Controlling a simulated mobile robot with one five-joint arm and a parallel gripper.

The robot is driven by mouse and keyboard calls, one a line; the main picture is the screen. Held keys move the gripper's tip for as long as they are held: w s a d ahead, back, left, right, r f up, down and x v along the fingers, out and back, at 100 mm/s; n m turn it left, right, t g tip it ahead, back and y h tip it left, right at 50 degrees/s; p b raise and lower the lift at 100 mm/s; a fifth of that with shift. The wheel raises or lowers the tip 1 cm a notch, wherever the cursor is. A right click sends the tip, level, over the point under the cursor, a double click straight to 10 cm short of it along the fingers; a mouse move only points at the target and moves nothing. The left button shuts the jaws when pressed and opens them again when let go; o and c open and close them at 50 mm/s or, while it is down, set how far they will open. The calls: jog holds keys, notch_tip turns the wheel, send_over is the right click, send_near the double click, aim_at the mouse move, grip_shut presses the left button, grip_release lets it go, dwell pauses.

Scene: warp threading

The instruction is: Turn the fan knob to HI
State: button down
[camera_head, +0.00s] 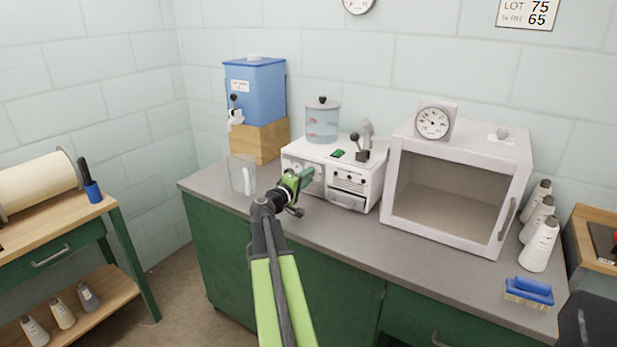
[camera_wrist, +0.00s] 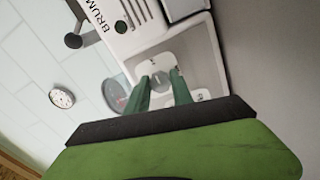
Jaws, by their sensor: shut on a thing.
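A white machine (camera_head: 362,184) with dials and buttons on its front stands on the grey counter. My gripper (camera_head: 308,174) reaches the left part of its front panel. In the wrist view my gripper's two green fingers (camera_wrist: 160,79) are closed on a small dark knob (camera_wrist: 160,77) in the middle of a pale plate. The marks around the knob are too small to read, so I cannot tell which setting it points at. In the head view my gripper covers this knob.
A clear jar (camera_head: 322,121) and a lever (camera_head: 354,150) are on top of the machine. A clear beaker (camera_head: 242,178) stands left of my gripper, near a blue water tank (camera_head: 255,92). A white glass-fronted cabinet (camera_head: 455,157) is close on the right.

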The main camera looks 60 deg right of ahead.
jog(key=c, duration=1.1)
grip_release()
